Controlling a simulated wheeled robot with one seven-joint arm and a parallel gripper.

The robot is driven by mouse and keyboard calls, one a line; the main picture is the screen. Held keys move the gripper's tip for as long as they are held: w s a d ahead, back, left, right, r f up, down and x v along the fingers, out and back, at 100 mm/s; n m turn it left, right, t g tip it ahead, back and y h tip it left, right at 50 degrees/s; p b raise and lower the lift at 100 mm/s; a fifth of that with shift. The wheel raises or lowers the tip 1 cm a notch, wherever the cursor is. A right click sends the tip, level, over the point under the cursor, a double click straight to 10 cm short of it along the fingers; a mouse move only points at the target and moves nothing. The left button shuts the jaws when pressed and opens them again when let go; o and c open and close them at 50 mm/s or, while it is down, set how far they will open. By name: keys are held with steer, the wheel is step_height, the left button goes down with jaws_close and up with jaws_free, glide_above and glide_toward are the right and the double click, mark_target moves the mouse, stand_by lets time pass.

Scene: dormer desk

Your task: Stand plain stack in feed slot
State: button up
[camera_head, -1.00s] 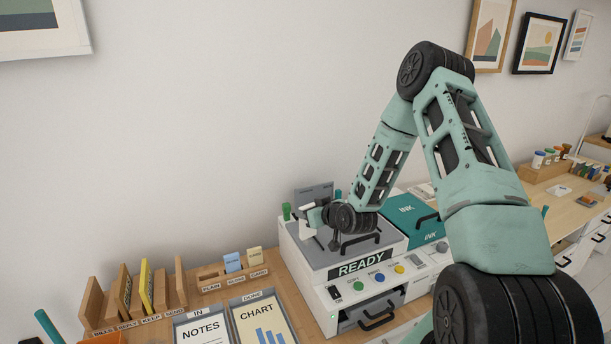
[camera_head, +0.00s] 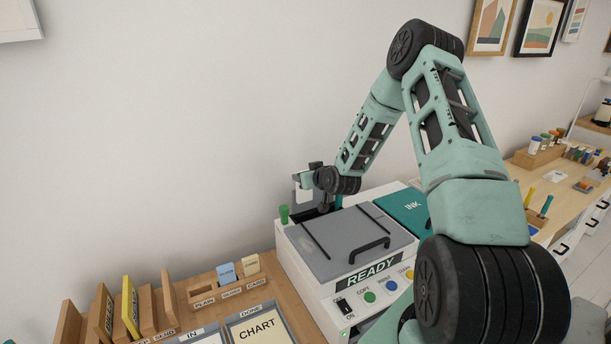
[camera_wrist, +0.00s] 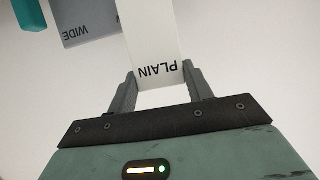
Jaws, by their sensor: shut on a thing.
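My gripper (camera_head: 306,180) is shut on the plain stack, a white upright block, in the head view near the printer's back left corner. In the wrist view both fingers of my gripper (camera_wrist: 160,78) pinch the sides of the plain stack (camera_wrist: 155,35), whose PLAIN label reads upside down. A grey panel marked WIDE (camera_wrist: 85,28) shows just to the left of the stack in the wrist view. The printer (camera_head: 345,240) has a closed grey lid with a black handle and a READY display. The feed slot's opening is hidden behind my gripper and wrist.
A wooden rack (camera_head: 222,285) with PLAIN and CARD labels, and a tray holding a CHART sheet (camera_head: 258,330), are on the desk at left.

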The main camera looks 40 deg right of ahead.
mark_target(306, 192)
steer(key=shift+b, duration=0.4)
step_height(306, 192, down, 6)
steer(key=b, duration=0.5)
steer(key=shift+r, duration=0.1)
steer(key=shift+b, duration=0.7)
stand_by(1.5)
steer(key=shift+f+b, duration=2.55)
steer(key=shift+f, duration=0.15)
steer(key=shift+r, duration=0.1)
steer(key=shift+r+p, duration=1.35)
steer(key=shift+r, duration=1)
